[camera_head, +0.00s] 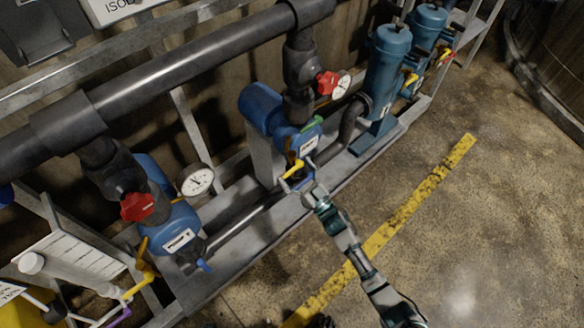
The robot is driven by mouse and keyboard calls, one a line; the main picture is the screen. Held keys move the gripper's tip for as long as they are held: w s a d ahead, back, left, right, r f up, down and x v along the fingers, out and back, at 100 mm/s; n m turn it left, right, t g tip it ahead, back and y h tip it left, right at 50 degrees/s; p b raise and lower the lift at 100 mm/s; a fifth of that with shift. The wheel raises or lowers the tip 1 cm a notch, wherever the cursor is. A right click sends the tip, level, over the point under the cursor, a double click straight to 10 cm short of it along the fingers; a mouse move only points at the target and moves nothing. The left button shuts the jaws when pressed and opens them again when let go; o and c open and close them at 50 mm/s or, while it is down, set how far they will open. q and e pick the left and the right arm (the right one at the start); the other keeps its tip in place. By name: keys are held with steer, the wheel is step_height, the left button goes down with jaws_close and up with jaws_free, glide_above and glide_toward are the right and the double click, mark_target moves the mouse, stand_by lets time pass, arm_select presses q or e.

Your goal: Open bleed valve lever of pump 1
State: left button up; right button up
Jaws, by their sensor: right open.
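Two blue pumps stand on the grey steel frame: one in the middle (262,108) and one at the lower left (170,218). Their labels are too small to read, so I cannot tell which is pump 1. A small yellow lever (293,169) sits low on the front of the middle pump. My right gripper (297,180) is open at this yellow lever, with its fingers close around or beside it; contact is not clear. A green lever (313,125) is higher on the same pump. My left gripper is not in view.
A thick dark pipe (170,75) runs overhead. Blue cylinders (388,65) stand at the back right. The concrete floor on the right, with a yellow stripe (420,190), is clear.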

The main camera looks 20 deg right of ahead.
steer(key=shift+w+a+r, duration=0.15)
steer(key=shift+w+a, duration=0.05)
steer(key=shift+w, duration=0.05)
steer(key=c, duration=1.3)
steer(key=shift+c, duration=0.2)
